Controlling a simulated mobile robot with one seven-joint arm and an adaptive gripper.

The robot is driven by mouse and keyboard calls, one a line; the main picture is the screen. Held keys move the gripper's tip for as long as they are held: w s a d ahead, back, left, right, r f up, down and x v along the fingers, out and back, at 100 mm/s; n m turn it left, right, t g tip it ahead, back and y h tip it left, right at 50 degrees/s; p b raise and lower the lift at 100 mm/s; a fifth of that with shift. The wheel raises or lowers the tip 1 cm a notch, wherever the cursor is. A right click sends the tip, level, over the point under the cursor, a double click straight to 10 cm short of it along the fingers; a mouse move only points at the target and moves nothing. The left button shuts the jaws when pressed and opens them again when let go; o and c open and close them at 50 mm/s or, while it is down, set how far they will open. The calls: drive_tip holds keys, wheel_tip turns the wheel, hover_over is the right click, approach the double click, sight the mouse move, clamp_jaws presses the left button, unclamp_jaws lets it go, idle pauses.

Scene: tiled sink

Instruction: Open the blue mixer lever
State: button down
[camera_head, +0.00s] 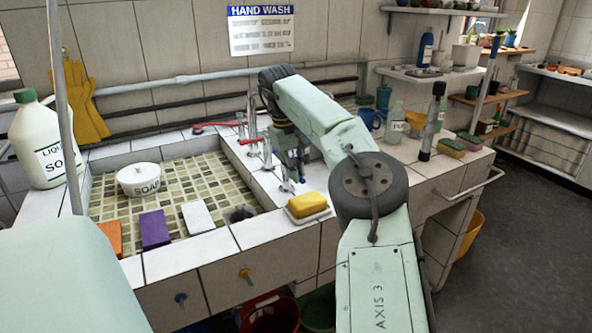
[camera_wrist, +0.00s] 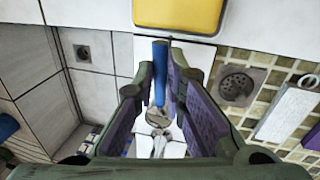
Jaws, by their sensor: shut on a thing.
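The blue mixer lever (camera_wrist: 160,72) shows in the wrist view as a blue bar on a round metal tap body (camera_wrist: 158,118). It lies between the two purple-padded fingers of my gripper (camera_wrist: 162,80), which are shut on it. In the head view my gripper (camera_head: 291,172) reaches down over the tiled rim to the right of the basin, behind the yellow sponge. There the gripper hides most of the blue lever.
Red tap levers (camera_head: 250,141) stand left of my gripper. The yellow sponge (camera_head: 308,204) on its dish is close in front. The tiled basin (camera_head: 185,180) holds a white soap bowl (camera_head: 139,179). A dark upright cylinder (camera_head: 432,120) and a blue mug (camera_head: 370,118) stand to the right.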

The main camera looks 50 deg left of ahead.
drive_tip(key=c, duration=1.7)
unclamp_jaws()
drive_tip(key=shift+o, duration=0.2)
wheel_tip(320, 180, up, 7)
drive_tip(key=s, duration=0.1)
drive_tip(key=shift+s+r, duration=0.2)
drive_tip(key=shift+s, duration=0.05)
drive_tip(key=shift+a, duration=0.1)
